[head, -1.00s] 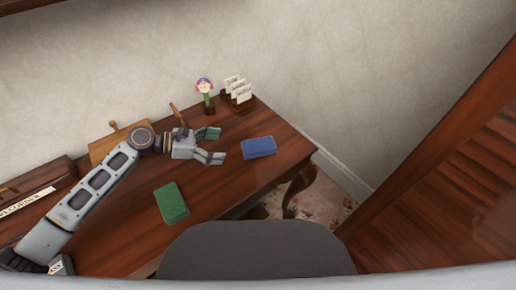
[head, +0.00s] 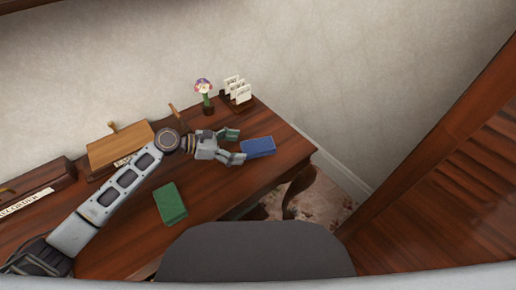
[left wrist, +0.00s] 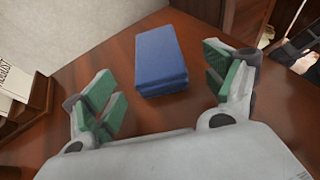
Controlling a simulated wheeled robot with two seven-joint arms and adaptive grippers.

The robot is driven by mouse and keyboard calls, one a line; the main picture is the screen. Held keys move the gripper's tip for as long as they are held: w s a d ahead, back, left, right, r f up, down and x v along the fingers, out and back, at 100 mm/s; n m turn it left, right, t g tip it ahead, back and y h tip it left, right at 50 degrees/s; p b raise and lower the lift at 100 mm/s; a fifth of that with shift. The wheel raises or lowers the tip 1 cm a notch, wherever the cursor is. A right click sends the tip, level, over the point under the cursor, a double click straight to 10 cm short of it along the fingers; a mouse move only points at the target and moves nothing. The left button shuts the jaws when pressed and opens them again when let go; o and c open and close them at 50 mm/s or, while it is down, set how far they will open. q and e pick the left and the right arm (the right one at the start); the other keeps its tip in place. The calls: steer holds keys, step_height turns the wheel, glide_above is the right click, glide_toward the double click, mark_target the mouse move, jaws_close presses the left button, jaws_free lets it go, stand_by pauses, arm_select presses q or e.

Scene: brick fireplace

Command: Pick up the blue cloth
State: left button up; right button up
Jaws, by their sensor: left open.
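The blue cloth (head: 259,147) is a folded rectangular block lying on the right part of the wooden desk. In the left wrist view the blue cloth (left wrist: 160,60) lies ahead, between the lines of my two fingers and slightly beyond them. My left gripper (head: 234,146) is open, with green-padded fingers pointing at the cloth from its left. The left wrist view shows my left gripper (left wrist: 165,92) spread wide with nothing held. Whether its fingers touch the cloth is not clear. My right gripper is in neither view.
A green folded cloth (head: 170,203) lies on the desk (head: 225,185) near the front. A flower figure (head: 205,94) and a letter rack (head: 237,93) stand at the back. A wooden box (head: 118,146) is further left. A dark chair back (head: 255,252) stands in front.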

arm_select(q)
steer(key=shift+w+d+f, duration=0.15)
steer(key=shift+d+f, duration=0.1)
steer(key=shift+d, duration=0.45)
